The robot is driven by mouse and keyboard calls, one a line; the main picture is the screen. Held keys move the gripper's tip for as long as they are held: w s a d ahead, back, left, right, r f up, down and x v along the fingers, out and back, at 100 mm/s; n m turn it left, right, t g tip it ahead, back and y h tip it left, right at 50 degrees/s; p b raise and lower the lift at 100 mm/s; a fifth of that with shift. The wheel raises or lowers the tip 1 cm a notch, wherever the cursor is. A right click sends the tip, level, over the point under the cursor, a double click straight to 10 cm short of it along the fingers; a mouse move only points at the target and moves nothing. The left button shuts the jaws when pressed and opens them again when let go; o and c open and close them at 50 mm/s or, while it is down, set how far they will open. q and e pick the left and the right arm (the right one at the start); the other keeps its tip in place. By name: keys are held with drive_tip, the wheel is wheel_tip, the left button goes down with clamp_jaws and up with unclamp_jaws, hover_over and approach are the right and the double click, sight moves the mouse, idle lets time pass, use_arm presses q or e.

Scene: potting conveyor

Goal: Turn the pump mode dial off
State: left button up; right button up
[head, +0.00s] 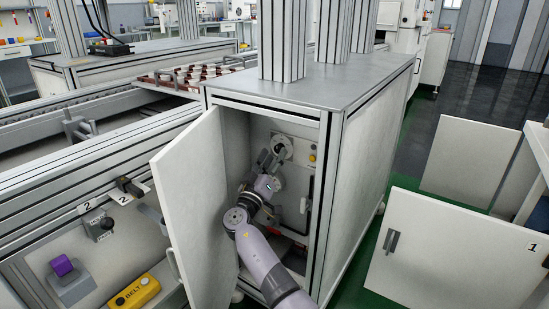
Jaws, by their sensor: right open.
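The gripper is open and hides part of the dial's middle. I cannot tell whether the fingers touch the knob or which way it points. My left gripper is not in view.
The cabinet door (190,200) stands open left of my right arm. A yellow button (312,157) sits right of the dial. A yellow belt box (135,293) and a purple switch (62,265) are on the conveyor's side. White panels (430,250) stand at right.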

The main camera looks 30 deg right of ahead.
drive_tip(key=shift+w+d+r, duration=0.2)
drive_tip(key=shift+w+d, duration=0.05)
drive_tip(key=shift+d, duration=0.25)
clamp_jaws()
